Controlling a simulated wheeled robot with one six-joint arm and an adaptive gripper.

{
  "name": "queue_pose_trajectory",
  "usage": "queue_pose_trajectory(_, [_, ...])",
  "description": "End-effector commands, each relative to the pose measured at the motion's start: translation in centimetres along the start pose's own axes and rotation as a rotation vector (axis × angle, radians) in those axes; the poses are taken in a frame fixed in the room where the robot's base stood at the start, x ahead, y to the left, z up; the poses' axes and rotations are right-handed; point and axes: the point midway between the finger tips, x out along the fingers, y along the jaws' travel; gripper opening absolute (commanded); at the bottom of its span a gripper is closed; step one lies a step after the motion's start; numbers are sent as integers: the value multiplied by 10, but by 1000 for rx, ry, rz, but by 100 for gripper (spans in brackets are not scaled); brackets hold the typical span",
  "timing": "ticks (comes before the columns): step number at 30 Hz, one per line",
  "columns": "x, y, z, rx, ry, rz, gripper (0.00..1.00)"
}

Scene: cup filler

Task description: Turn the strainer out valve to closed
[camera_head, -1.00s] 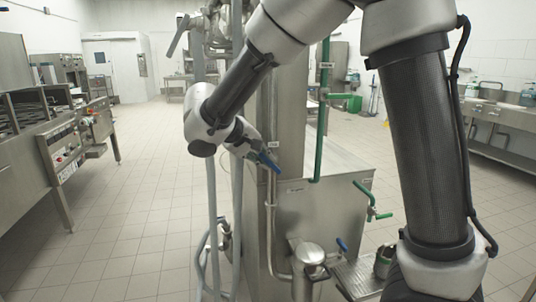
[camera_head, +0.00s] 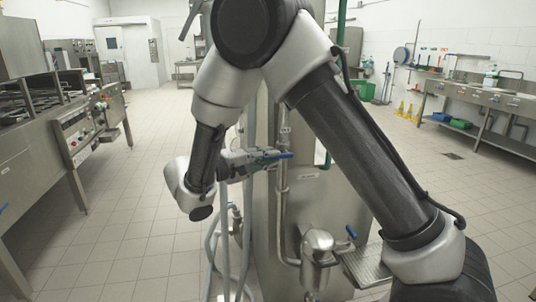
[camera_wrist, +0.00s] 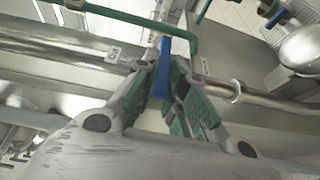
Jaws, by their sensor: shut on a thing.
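My gripper (camera_head: 262,158) is in front of the steel unit, near its upright pipe. It is shut on a blue valve lever (camera_head: 284,155), which sticks out past the fingertips to the right and lies nearly level. In the wrist view the lever (camera_wrist: 165,55) stands between the green-padded fingers of my gripper (camera_wrist: 170,75). The valve body behind the lever is mostly hidden by the gripper. The tags near it are too small to read.
The steel cabinet (camera_head: 312,215) stands behind the pipe (camera_head: 283,200). A steel canister (camera_head: 317,250), another blue handle (camera_head: 351,232) and a grated tray (camera_head: 366,268) are at lower right. Grey hoses (camera_head: 226,245) hang below my gripper. The tiled floor at left is clear.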

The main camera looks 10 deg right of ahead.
Motion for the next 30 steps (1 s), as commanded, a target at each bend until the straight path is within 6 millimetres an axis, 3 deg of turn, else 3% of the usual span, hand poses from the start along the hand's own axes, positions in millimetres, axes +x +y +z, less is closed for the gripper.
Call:
queue_pose_trajectory(20, [1,-5,1,-26,-4,53,0])
queue_pose_trajectory(21, [1,-5,1,-26,-3,53,18])
queue_pose_trajectory(24, [1,-5,1,-26,-3,53,35])
queue_pose_trajectory(30, [1,-4,1,-24,-2,53,35])
